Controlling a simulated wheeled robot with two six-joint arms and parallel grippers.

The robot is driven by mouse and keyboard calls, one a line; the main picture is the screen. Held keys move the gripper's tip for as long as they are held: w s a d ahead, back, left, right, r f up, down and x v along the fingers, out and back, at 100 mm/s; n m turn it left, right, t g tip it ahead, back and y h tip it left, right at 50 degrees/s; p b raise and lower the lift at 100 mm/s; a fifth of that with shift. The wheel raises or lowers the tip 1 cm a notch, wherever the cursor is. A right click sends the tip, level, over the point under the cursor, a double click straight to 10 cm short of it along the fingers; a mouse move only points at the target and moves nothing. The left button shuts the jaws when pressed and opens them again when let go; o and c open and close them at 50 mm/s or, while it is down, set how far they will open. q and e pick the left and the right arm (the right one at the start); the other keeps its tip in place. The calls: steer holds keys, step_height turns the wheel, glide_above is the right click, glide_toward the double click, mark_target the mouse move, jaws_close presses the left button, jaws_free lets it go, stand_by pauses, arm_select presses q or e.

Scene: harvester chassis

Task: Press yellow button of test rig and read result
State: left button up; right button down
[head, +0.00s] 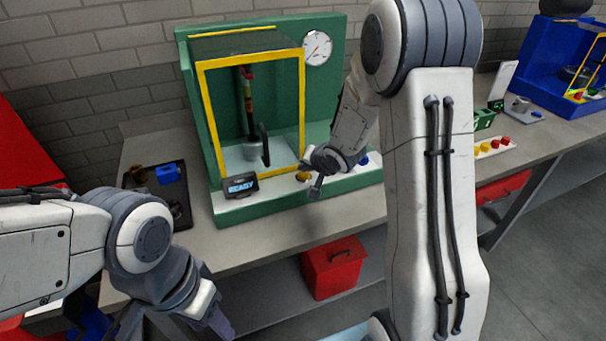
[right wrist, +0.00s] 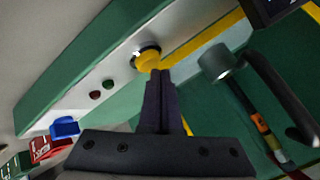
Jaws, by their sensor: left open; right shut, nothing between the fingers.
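The green test rig (head: 196,125) stands on the bench with a yellow-framed opening, a round gauge (head: 317,47) and a small display (head: 241,186) reading "READY". Its yellow button (head: 302,177) is on the front ledge and shows large in the right wrist view (right wrist: 147,59). My right gripper (head: 316,187) is shut and empty, its fingertips (right wrist: 158,76) right at the button's edge; I cannot tell whether they touch it. My left gripper (head: 218,318) is open and empty, low in front of the bench, its fingers partly cut off by the frame.
A dark tray (head: 181,214) with a blue part (head: 168,174) lies left of the rig. A red box (head: 333,268) sits on the lower shelf. A blue rig (head: 545,60) stands at the far right. In the right wrist view, a blue knob (right wrist: 65,127) shares the ledge.

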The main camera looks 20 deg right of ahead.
mark_target(305, 176)
steer(key=shift+f+b, duration=0.3)
steer(key=shift+f, duration=0.2)
stand_by(0.5)
steer(key=shift+r, duration=0.1)
steer(key=shift+r+p, duration=0.8)
steer(key=shift+p, duration=0.3)
step_height(305, 176, up, 5)
steer(key=p, duration=0.5)
steer(key=shift+r+p, duration=0.1)
steer(key=shift+p, duration=0.25)
